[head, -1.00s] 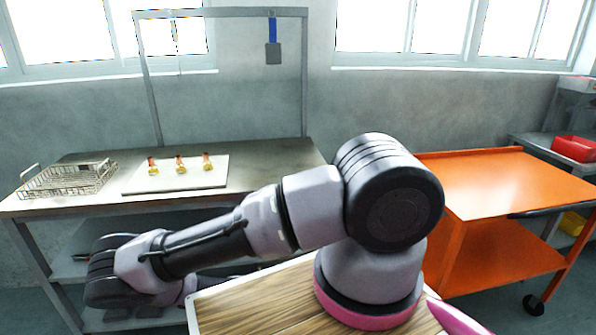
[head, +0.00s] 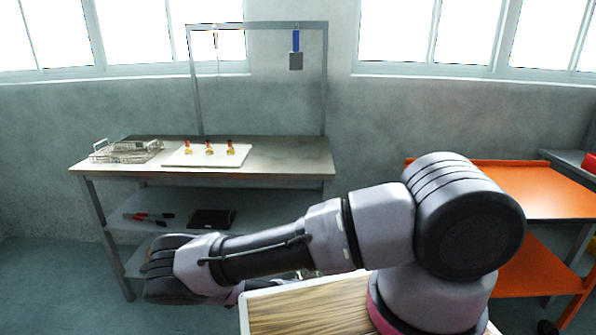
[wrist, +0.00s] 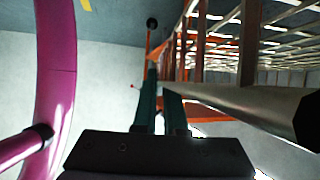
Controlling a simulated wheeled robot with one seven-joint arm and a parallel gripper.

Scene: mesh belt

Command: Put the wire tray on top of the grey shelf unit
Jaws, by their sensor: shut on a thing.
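In the wrist view my gripper (wrist: 160,98) has its two teal fingers close together on the wire tray (wrist: 262,38). The tray's wire lattice and a thick metal rod (wrist: 255,98) fill the upper right, close to the fingers. Exactly which part the fingertips grip is hard to tell. In the head view my gripper and the held tray are out of clear sight low behind my arm.
A metal workbench (head: 285,160) at left holds another wire tray (head: 127,152) and a white board (head: 178,158) with several small coloured items. Its lower shelf (head: 180,205) carries tools. An orange cart (head: 540,192) stands right. Floor (head: 50,260) left of the bench is clear.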

